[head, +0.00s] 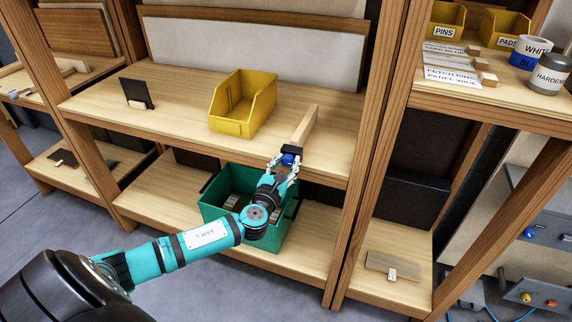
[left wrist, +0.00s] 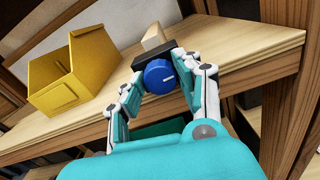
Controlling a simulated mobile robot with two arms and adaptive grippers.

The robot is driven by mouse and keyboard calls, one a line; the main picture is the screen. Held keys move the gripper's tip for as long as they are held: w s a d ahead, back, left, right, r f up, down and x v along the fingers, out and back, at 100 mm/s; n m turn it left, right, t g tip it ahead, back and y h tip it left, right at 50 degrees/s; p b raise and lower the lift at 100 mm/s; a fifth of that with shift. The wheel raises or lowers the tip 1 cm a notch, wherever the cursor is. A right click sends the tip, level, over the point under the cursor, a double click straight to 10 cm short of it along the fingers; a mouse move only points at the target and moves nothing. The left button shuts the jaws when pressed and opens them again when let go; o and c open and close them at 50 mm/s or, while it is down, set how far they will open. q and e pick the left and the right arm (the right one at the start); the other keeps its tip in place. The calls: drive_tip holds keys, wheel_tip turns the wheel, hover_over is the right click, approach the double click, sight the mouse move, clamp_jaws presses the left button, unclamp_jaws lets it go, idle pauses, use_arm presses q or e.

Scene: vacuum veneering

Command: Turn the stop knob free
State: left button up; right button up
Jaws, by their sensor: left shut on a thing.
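The stop knob (left wrist: 161,76) is blue and round, with a short pale mark on its face. It sits on a black block at the front end of a wooden bar on the middle shelf, and it shows small in the head view (head: 288,160). My left gripper (head: 284,168) is shut on the knob at the shelf's front edge. In the left wrist view its fingers (left wrist: 161,88) stand on both sides of the knob. The wooden bar (head: 304,124) runs back from the knob. My right gripper is in neither view.
A yellow bin (head: 236,112) stands on the middle shelf (head: 180,104) left of the bar. A teal crate (head: 212,205) is on the lower shelf below my gripper. A wooden post (head: 375,130) rises to the right. A dark card (head: 136,94) stands at left.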

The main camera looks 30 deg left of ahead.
use_arm(q)
drive_tip(key=n+b, duration=0.1)
drive_tip(key=n, duration=0.3)
drive_tip(key=shift+f+n+b, duration=0.15)
drive_tip(key=shift+n+b, duration=0.15)
drive_tip(key=shift+n, duration=0.1)
drive_tip(key=n+b, duration=0.1)
drive_tip(key=n, duration=0.3)
drive_tip(key=shift+n, duration=0.3)
drive_tip(key=n+b, duration=0.1)
drive_tip(key=n, duration=0.3)
drive_tip(key=shift+n, duration=2)
